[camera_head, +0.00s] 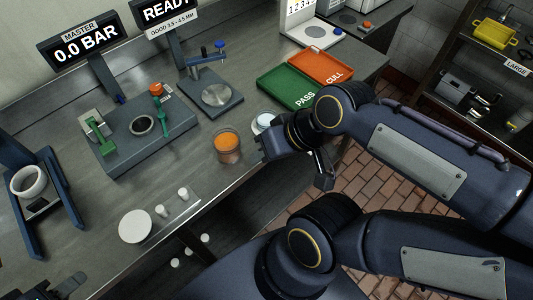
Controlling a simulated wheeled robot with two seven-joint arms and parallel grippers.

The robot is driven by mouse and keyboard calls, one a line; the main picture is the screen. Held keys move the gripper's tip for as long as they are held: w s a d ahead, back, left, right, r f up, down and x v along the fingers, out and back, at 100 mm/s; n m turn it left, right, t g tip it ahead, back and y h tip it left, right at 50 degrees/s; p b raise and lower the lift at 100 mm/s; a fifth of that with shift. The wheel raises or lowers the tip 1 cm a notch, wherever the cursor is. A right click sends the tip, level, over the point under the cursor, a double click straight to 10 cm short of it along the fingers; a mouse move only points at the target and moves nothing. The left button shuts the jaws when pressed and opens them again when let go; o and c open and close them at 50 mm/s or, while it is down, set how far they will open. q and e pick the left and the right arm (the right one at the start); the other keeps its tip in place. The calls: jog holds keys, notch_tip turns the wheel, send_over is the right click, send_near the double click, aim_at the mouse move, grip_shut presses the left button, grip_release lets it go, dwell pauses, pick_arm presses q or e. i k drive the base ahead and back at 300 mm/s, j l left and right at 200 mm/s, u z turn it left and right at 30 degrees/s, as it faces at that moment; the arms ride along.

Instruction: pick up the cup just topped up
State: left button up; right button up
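A clear cup with orange contents (228,146) stands upright near the front edge of the grey bench. My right gripper (296,162) is just right of this cup, its fingers spread apart, and I see nothing held between them. It does not appear to touch the cup. A white round item (265,121) sits behind the gripper and is partly hidden by it. My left gripper (50,291) shows only in part at the bottom left corner, far from the cup; its fingers are cut off by the frame.
A grey valve fixture (146,150) with green and orange handles stands left of the cup. A stand with a metal disc (216,94) is behind. Green PASS (288,88) and orange CULL (325,66) trays lie at the back right.

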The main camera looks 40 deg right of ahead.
aim_at(225, 139)
jog(key=l+u, duration=0.25)
jog(key=l, duration=0.15)
jog(key=k+l+u, duration=0.25)
jog(key=l+u, duration=0.3)
jog(key=l, duration=0.2)
jog(key=k+l+u, duration=0.35)
jog(key=l+u, duration=0.15)
jog(key=l, duration=0.1)
